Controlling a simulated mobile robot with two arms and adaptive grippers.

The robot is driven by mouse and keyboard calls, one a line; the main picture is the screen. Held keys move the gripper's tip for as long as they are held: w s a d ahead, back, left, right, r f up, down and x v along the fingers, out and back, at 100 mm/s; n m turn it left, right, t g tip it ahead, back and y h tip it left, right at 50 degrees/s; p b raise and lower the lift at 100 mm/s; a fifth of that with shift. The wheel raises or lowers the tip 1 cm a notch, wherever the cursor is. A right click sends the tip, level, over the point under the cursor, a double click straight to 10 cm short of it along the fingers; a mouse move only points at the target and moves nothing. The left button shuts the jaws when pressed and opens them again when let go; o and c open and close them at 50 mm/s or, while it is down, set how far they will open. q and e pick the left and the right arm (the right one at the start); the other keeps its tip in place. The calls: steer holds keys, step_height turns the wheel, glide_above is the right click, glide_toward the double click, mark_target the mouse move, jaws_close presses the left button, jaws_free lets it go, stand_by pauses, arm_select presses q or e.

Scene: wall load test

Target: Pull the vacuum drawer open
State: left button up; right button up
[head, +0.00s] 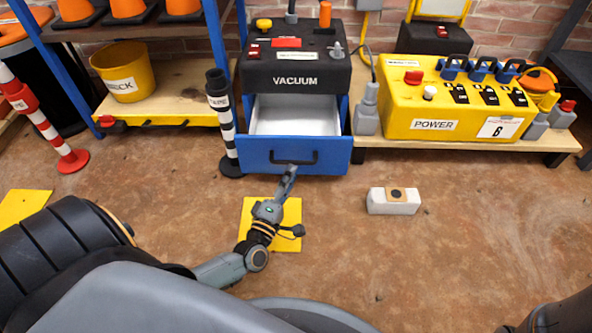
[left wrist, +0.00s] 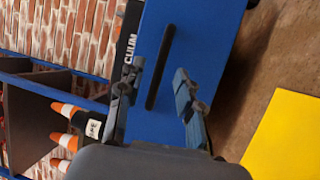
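The blue vacuum drawer (head: 255,154) stands pulled out below the black unit labelled VACUUM (head: 295,65), and its pale empty inside shows. Its black bar handle (head: 300,159) is on the front face. My left gripper (head: 289,172) is just in front of the handle, near its left half. In the left wrist view, the two fingers of my left gripper (left wrist: 158,84) are apart. The handle (left wrist: 160,67) shows between and beyond them against the blue drawer front (left wrist: 200,40). I cannot tell whether a finger touches it. My right gripper is not in view.
A black-and-white post (head: 229,140) stands close to the drawer's left side. A yellow POWER box (head: 435,125) sits on a low bench to the right. A white block (head: 380,206) lies on the floor at right. A yellow floor mat (head: 290,235) is under my left arm.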

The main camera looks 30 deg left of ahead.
arm_select(q)
steer(key=shift+b+x, duration=0.6)
steer(key=shift+x, duration=1.55)
steer(key=shift+c, duration=0.4)
jaws_close()
